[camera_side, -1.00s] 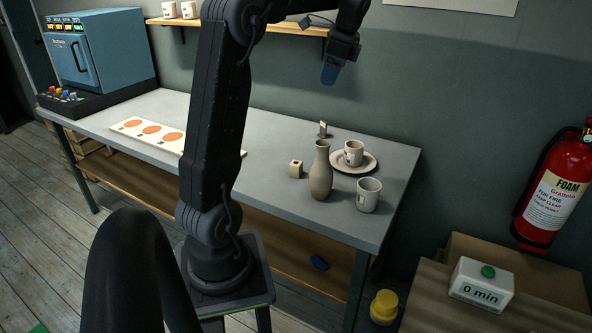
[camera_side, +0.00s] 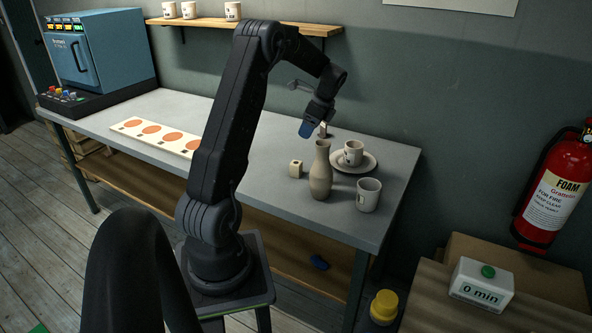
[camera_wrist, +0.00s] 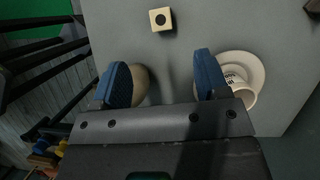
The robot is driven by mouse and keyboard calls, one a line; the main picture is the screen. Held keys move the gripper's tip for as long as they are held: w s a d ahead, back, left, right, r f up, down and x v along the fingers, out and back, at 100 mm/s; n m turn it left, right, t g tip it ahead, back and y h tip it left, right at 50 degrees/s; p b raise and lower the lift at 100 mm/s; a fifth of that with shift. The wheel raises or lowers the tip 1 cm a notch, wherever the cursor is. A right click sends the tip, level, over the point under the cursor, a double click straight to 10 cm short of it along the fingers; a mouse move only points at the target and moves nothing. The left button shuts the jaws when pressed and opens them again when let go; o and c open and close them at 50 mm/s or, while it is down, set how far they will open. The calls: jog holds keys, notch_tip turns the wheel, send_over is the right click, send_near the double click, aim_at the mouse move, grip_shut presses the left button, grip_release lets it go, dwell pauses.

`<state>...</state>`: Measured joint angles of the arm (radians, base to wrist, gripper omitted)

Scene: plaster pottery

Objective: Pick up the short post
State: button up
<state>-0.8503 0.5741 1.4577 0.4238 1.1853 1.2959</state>
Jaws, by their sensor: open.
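A short, squat cream block (camera_side: 296,169) with a dark square mark stands on the table left of the vase; I take it as the short post. It also shows at the top of the wrist view (camera_wrist: 161,19). My gripper (camera_side: 306,129) is open and empty, above the table behind the vase's neck. In the wrist view its blue fingers (camera_wrist: 161,75) are spread, with bare table between them and the block beyond their tips.
A tall vase (camera_side: 320,180) stands close right of the block. A saucer (camera_side: 369,166) with a cup (camera_side: 353,152) and another cup (camera_side: 368,195) stand right of the vase. A white board with orange discs (camera_side: 117,126) lies to the left. Table between board and block is clear.

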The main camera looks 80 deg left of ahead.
aim_at(296, 163)
jog(key=x, duration=0.7)
jog(key=w+x, duration=0.1)
jog(key=x, duration=0.2)
jog(key=shift+d+f, duration=0.35)
jog(key=shift+f, duration=0.15)
jog(key=shift+x, duration=3.1)
jog(key=shift+d, duration=0.1)
jog(key=c, duration=1.1)
